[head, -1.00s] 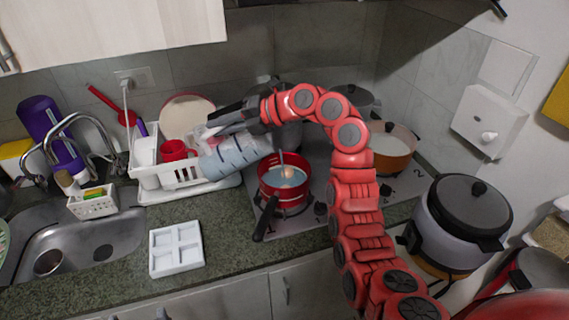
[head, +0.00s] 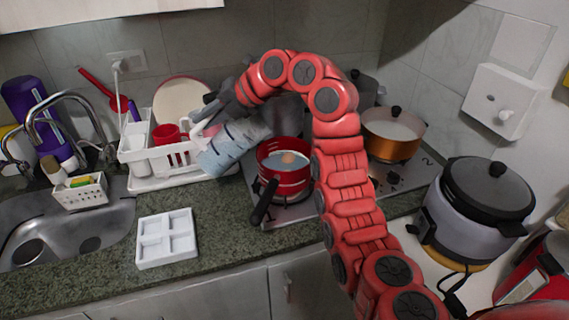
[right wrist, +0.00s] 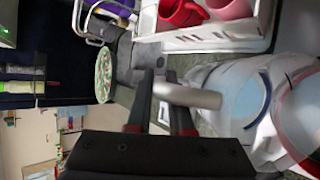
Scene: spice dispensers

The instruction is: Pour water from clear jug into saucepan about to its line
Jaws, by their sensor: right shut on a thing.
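The clear jug (head: 232,147), with dark marks on its side and bluish water inside, is tilted in the air with its mouth to the right. My right gripper (head: 210,115) is shut on its handle; the fingers (right wrist: 165,105) and the pale handle (right wrist: 188,96) show in the right wrist view, with the jug body (right wrist: 240,95) on the right. The red saucepan (head: 284,182) stands on the hob just right of the jug and holds bluish water. No stream shows between them. Its inner line cannot be made out. My left gripper is out of view.
A white dish rack (head: 160,182) with a red mug (head: 168,134) stands behind and left of the jug. An orange pot (head: 392,140) is at the hob's back right. A white divided tray (head: 166,238) lies on the counter in front.

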